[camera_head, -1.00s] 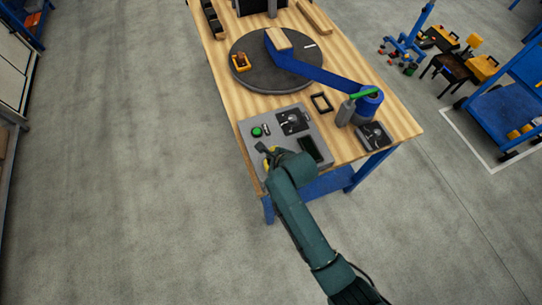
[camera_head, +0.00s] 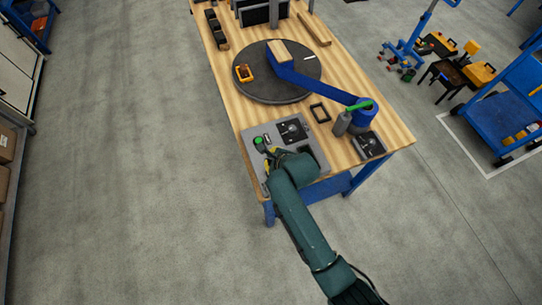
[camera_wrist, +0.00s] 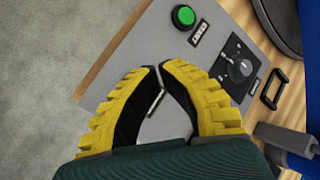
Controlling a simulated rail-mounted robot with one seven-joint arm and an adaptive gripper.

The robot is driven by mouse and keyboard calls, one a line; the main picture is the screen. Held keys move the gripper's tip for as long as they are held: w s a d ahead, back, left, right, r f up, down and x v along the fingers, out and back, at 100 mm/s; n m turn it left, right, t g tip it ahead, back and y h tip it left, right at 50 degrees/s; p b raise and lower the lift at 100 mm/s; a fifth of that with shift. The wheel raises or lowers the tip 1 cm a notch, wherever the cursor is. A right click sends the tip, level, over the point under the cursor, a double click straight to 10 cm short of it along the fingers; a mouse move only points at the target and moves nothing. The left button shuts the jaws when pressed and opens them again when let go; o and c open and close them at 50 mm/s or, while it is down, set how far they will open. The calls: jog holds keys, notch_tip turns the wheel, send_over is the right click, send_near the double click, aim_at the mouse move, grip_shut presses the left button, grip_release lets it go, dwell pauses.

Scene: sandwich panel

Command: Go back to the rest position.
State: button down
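My gripper (camera_head: 264,147) is over the grey sandwich panel (camera_head: 318,160) at the near left corner of the wooden workbench. A black plate with a round knob (camera_wrist: 237,66) sits right of the button. My gripper and wrist hide part of the panel.
A black frame (camera_head: 320,113) lies nearby. The floor left of the bench is clear.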

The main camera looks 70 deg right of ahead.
dwell(0.3)
jog(key=w+a+r+n+t+y, duration=0.1)
jog(key=w+a+r+n+t, duration=0.2)
jog(key=w+a+r, duration=0.45)
jog(key=w+a+r+n+t, duration=0.2)
jog(key=w+a+r, duration=0.2)
jog(key=w+r, duration=0.55)
jog(key=w+a+r+n+t+y, duration=0.1)
jog(key=w+a+r+n+t, duration=0.25)
jog(key=a+r, duration=0.35)
jog(key=w+a+r+n+t+y, duration=0.1)
jog(key=w+a+r+n+t, duration=0.1)
jog(key=a+r+n, duration=0.45)
jog(key=s+a+r+n+t+y, duration=0.1)
jog(key=s+a+r+n+t, duration=0.15)
jog(key=r+n, duration=0.45)
jog(key=s+a+r+n+t, duration=0.1)
jog(key=s+r+n+t, duration=0.1)
jog(key=s+r+n, duration=0.35)
jog(key=s+a+r+n+t+y, duration=0.1)
jog(key=s+r+n+t, duration=0.1)
jog(key=r+n, duration=0.65)
notch_tip(320, 180, up, 17)
jog(key=m+p, duration=0.1)
jog(key=p, duration=1.5)
jog(key=shift+s+p, duration=0.15)
jog(key=shift+p, duration=0.25)
